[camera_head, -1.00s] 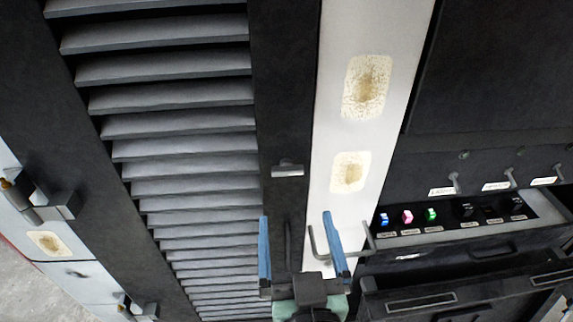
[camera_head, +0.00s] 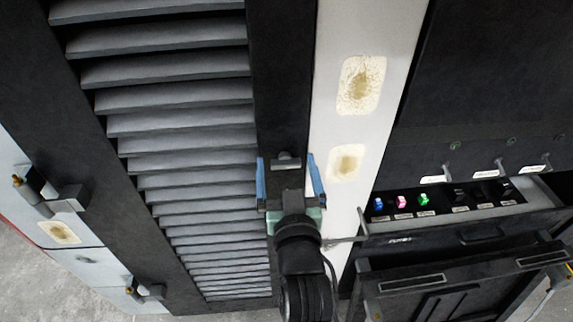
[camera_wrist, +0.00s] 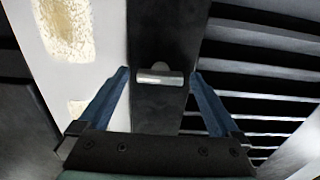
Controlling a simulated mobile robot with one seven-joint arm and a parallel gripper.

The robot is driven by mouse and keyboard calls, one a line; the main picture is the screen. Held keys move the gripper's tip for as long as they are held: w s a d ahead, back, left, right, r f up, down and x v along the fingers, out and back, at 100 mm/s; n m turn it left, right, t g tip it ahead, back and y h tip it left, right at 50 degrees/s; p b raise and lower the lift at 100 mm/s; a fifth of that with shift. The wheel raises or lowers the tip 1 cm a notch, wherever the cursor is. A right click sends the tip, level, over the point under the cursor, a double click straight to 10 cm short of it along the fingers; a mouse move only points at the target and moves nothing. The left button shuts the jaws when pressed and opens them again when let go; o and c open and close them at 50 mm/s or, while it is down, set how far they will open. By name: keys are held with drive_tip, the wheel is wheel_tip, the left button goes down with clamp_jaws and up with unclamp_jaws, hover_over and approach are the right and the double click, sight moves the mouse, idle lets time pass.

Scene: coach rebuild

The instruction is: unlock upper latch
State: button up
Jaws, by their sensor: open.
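The upper latch (camera_head: 286,160) is a small grey metal piece on the dark vertical frame strip between the louvred panel and the white strip. It also shows in the wrist view (camera_wrist: 160,76), centred ahead of the fingers. My gripper (camera_head: 288,172) is open, with one blue finger on each side of the latch in the head view. In the wrist view the fingers (camera_wrist: 159,78) flank the latch with a gap on both sides. I cannot tell how far the fingertips are from the panel. The dark strip below the latch is hidden by my gripper and arm.
The louvred panel (camera_head: 190,150) lies to the left. A white strip (camera_head: 345,125) with worn yellowish patches is to the right. Beyond it stand a switch row (camera_head: 440,202) with coloured switches and an open dark drawer or door (camera_head: 455,290). Hinges (camera_head: 60,200) sit at far left.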

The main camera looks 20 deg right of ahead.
drive_tip(key=c, duration=1.4)
drive_tip(key=shift+m, duration=0.3)
drive_tip(key=m, duration=0.4)
drive_tip(key=shift+m, duration=0.3)
drive_tip(key=m+p, duration=0.1)
drive_tip(key=m, duration=0.3)
drive_tip(key=shift+d+m, duration=0.1)
drive_tip(key=shift+m, duration=0.2)
drive_tip(key=m+p, duration=0.1)
drive_tip(key=m, duration=0.2)
drive_tip(key=shift+m+p, duration=0.3)
drive_tip(key=shift+p, duration=0.1)
drive_tip(key=shift+f+m+p, duration=0.1)
drive_tip(key=shift+m+p, duration=1.2)
drive_tip(key=shift+m, duration=1)
